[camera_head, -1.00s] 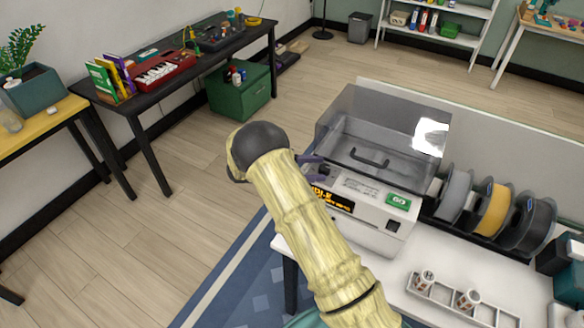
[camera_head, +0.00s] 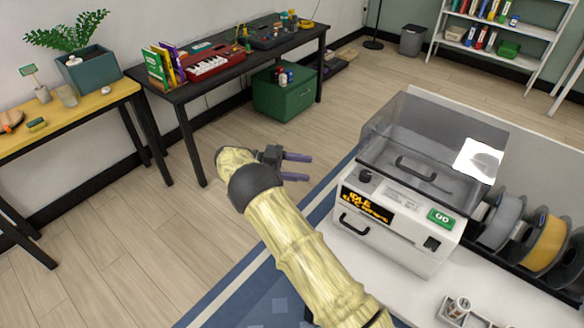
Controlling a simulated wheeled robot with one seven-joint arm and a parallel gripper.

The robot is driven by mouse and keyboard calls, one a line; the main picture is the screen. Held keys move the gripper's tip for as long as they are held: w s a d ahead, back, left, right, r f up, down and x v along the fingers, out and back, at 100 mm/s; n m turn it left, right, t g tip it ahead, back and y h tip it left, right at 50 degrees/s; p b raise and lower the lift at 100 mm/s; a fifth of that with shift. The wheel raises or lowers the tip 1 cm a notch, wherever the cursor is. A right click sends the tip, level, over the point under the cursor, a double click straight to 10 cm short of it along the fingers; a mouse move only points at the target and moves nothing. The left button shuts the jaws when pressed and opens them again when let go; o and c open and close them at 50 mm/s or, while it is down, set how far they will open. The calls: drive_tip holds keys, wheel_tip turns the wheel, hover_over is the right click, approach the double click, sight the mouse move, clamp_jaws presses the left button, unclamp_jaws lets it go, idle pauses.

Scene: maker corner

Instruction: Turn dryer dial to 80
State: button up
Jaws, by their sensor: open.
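The filament dryer (camera_head: 412,178) is a white box with a clear smoky lid on the white table. Its front panel has a black dial (camera_head: 365,176) at the left, an orange-lit display (camera_head: 367,207) that seems to read IDLE, and a green GO button (camera_head: 440,218). The number the dial points to is too small to read. My gripper (camera_head: 303,167) is open and empty, its two purple fingers pointing right. It is left of the dryer in the picture, apart from the dial.
Filament spools (camera_head: 546,240) stand right of the dryer on the white table (camera_head: 398,298). A small holder (camera_head: 466,313) sits at the front. A black desk (camera_head: 236,74) with a red keyboard (camera_head: 213,66) and a green cabinet (camera_head: 287,97) stand behind. Open floor lies between.

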drive_tip(key=shift+a, duration=1.05)
